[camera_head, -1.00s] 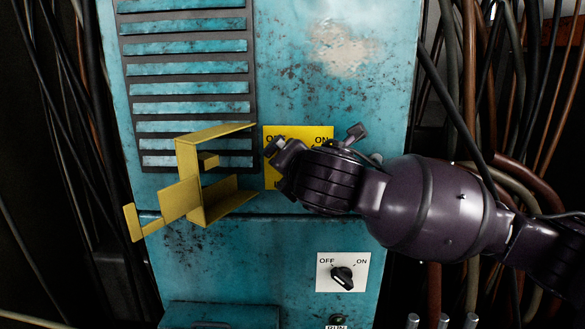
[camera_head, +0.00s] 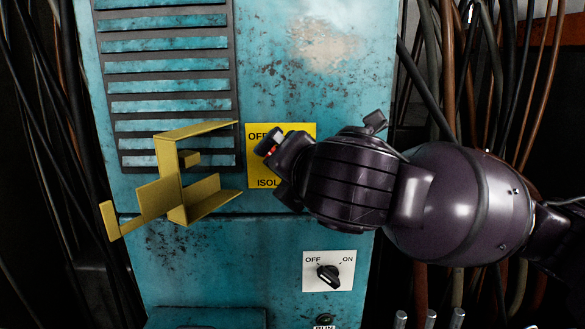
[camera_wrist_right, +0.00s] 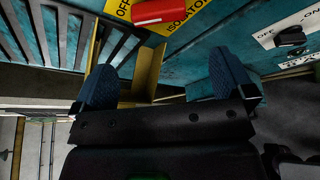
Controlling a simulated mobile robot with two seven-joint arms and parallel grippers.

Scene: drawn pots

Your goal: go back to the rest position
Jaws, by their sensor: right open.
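My right gripper (camera_head: 275,158) comes in from the right in the head view, in front of the yellow isolator plate (camera_head: 256,171) on the blue cabinet (camera_head: 200,260). Much of the plate is hidden behind it; a bit of red shows by the fingers. In the right wrist view the gripper (camera_wrist_right: 165,82) has its two dark blue fingers wide apart with nothing held between them. The red isolator handle (camera_wrist_right: 160,12) lies ahead of the fingers, apart from them, on the yellow plate (camera_wrist_right: 180,38). My left gripper is not in view.
A yellow bracket-shaped cover (camera_head: 175,195) stands out from the cabinet left of the gripper. Below is a black rotary switch (camera_head: 328,276) on a white OFF/ON plate. Cables (camera_head: 480,80) hang on both sides.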

